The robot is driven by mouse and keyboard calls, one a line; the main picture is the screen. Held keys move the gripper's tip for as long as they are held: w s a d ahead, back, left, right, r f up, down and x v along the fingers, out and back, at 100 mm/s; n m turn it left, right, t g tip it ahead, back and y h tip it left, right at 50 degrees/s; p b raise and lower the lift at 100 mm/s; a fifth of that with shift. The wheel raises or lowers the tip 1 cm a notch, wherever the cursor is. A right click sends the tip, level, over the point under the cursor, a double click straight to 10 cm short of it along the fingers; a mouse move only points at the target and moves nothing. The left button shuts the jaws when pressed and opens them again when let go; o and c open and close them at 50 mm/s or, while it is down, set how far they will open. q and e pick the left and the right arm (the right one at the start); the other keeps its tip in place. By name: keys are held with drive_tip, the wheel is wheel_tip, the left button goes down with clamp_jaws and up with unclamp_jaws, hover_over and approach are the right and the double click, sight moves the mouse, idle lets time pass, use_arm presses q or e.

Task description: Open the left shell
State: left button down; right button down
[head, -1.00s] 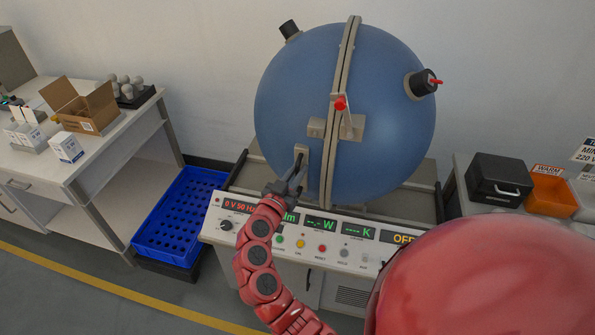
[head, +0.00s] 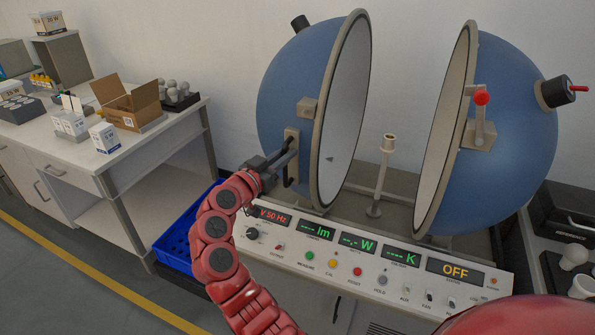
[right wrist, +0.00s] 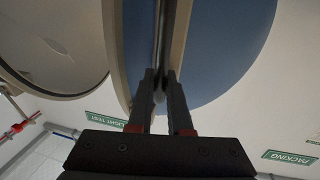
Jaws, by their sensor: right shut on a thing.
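The sphere stands open in two halves. The left shell (head: 283,80) is blue with a pale rim and a white inside, apart from the right shell (head: 520,125). My right gripper (head: 285,164) is shut on the grey handle (head: 291,141) on the left shell's front. In the right wrist view, my right gripper's fingers (right wrist: 159,84) close around the handle bar, with the blue left shell (right wrist: 225,55) behind. The right shell bears a red-tipped latch (head: 481,110). My left gripper is not in view.
A lamp post (head: 381,178) stands between the shells. The control panel (head: 350,255) runs along the front, its status reading OFF. A blue crate (head: 180,243) lies on the floor at left, beside a white table (head: 165,140) with boxes and bulbs.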

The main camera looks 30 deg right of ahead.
drive_tip(key=shift+w+a+f, duration=0.1)
drive_tip(key=shift+w, duration=0.05)
drive_tip(key=c, duration=0.8)
unclamp_jaws()
drive_tip(key=shift+c, duration=0.2)
drive_tip(key=b+v, duration=0.3)
drive_tip(key=v, duration=1.4)
drive_tip(key=shift+s+b, duration=0.2)
drive_tip(key=shift+b, duration=0.15)
drive_tip(key=shift+a, duration=0.1)
